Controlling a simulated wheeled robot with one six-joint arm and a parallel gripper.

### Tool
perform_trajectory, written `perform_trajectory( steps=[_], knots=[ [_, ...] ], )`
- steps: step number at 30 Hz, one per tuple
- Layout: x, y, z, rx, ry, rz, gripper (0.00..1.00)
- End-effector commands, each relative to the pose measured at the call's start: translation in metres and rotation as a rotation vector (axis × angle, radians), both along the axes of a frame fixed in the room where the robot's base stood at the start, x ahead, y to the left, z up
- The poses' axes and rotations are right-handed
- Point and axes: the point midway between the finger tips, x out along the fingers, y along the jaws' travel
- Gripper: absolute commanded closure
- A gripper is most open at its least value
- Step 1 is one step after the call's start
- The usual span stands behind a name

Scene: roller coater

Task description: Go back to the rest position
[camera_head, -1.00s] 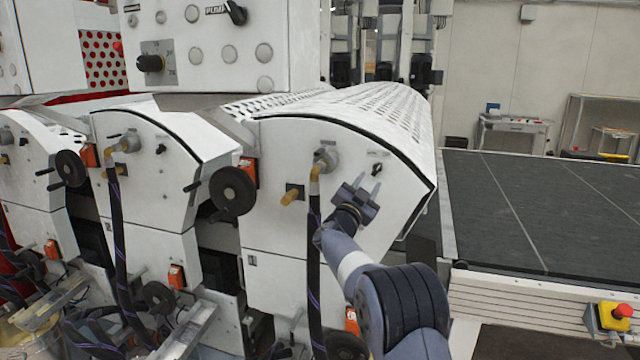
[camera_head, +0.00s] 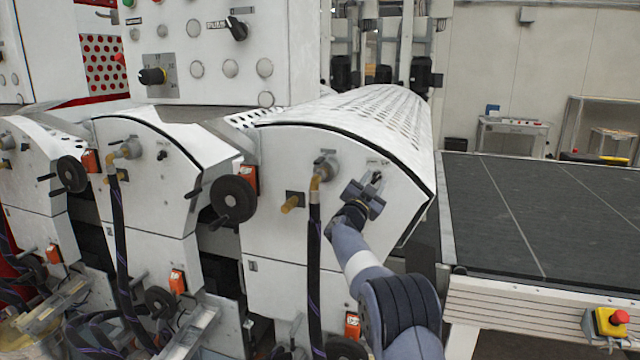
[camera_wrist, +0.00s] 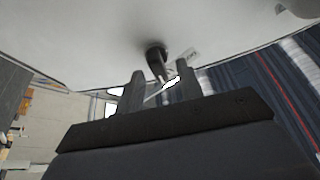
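The white side panel (camera_head: 285,165) of the nearest roller unit faces me in the head view. A small black switch knob (camera_wrist: 157,58) on a white panel shows just beyond my gripper's fingertips in the wrist view. My gripper (camera_head: 366,188) is at the upper right of the panel in the head view, over the spot of that knob, which it partly hides. In the wrist view my gripper (camera_wrist: 160,82) has its two fingers apart, with nothing held between them. Whether a finger touches the knob I cannot tell.
A hose fitting (camera_head: 326,166) with a black hose and a black handwheel (camera_head: 233,199) stand left of my gripper. A dark conveyor table (camera_head: 540,215) lies to the right, with a red emergency button (camera_head: 618,317) at its front. A control box (camera_head: 210,55) rises above.

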Motion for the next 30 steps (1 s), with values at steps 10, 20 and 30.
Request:
perform_trajectory(
  steps=[10, 20, 30],
  knots=[
    [0.0067, -0.007, -0.0017, -0.312, 0.101, -0.002, 0.65],
    [0.0063, -0.007, -0.0001, -0.688, 0.223, -0.002, 0.65],
    [0.0058, -0.0074, 0.0018, -1.023, 0.332, -0.004, 0.65]
  ],
)
